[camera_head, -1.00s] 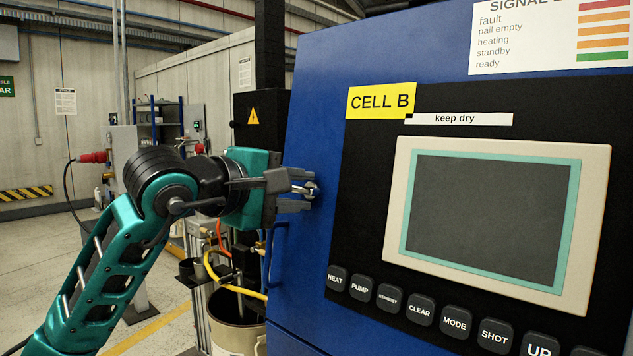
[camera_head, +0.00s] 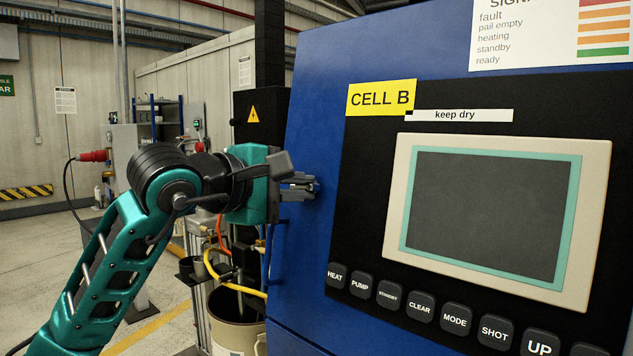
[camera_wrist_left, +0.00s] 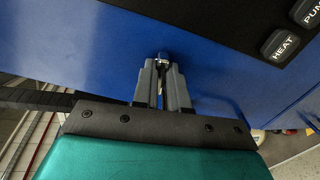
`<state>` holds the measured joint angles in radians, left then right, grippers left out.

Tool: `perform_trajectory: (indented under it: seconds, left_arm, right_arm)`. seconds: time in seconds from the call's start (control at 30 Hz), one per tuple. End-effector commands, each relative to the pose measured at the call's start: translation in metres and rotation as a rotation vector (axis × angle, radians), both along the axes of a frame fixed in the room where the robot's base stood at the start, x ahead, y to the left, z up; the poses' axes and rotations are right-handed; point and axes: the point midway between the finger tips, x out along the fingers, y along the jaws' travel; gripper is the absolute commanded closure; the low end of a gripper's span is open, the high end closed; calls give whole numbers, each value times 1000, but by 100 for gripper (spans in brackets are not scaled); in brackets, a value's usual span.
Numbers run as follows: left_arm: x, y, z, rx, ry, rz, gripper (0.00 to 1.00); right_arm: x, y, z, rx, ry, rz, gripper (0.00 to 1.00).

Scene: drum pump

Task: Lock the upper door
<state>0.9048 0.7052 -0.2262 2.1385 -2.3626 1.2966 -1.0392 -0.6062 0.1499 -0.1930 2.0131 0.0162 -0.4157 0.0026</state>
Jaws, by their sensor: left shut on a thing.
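The upper door (camera_head: 316,130) is the blue panel of the cabinet, with a black control area on its front. My left gripper (camera_head: 312,187) is at the door's left edge, beside the control area. In the left wrist view the fingers (camera_wrist_left: 163,72) are close together on a small metal lock piece (camera_wrist_left: 162,57) on the blue face. The fingers hide most of this piece, and I cannot tell its exact turn. The door looks flush with the cabinet as far as it shows. My right gripper is not in view.
The door carries a screen (camera_head: 487,212) and a row of push buttons (camera_head: 455,319). A pail (camera_head: 236,318) with yellow and orange hoses stands below my left arm. Open floor (camera_head: 40,250) lies at the left.

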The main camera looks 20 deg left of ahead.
Motion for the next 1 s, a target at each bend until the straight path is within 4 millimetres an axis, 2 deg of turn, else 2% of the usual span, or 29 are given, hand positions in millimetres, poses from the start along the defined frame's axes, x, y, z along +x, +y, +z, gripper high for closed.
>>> perform_trajectory:
  seconds: [0.2,0.53,0.8,1.0]
  left_arm:
    - [0,0,0,-189,65,36,100]
    - [0,0,0,-222,77,43,100]
    - [0,0,0,-485,169,95,100]
    - [0,0,0,-529,184,104,100]
  right_arm:
    - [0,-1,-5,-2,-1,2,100]
    - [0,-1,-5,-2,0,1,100]
    - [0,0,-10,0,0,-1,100]
    - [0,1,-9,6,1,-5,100]
